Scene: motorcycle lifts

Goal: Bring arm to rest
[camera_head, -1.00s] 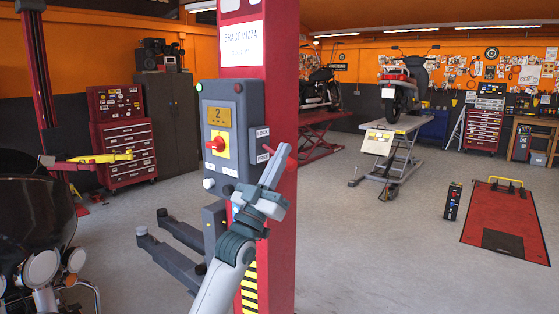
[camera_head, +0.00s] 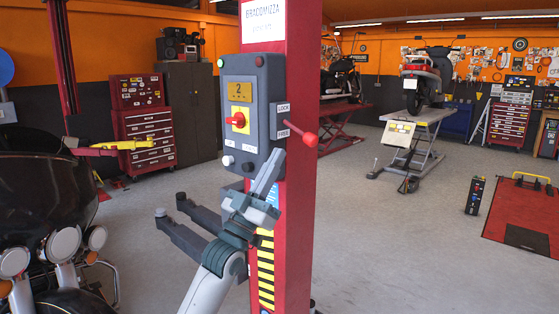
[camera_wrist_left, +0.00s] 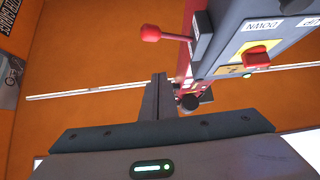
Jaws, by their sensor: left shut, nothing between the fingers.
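My left gripper (camera_head: 270,173) is shut and empty, pointing up in front of the lower right part of the grey control box (camera_head: 252,105). Its closed fingers also show in the left wrist view (camera_wrist_left: 158,98), pointing at the orange wall. The control box is on the red lift post (camera_head: 300,200) and has a yellow display, a red knob (camera_head: 238,119) on a yellow plate, and LOCK and FREE labels. A red-knobbed lever (camera_head: 310,139) sticks out at the right by the FREE label. In the left wrist view the lever (camera_wrist_left: 150,33) is apart from the fingers. My right gripper is out of view.
Grey lift arms (camera_head: 190,235) extend left from the post's foot. A dark motorcycle (camera_head: 40,200) stands close at the left. A scooter on a lift table (camera_head: 420,115) and a red floor plate (camera_head: 525,220) are at the right. Open floor lies between.

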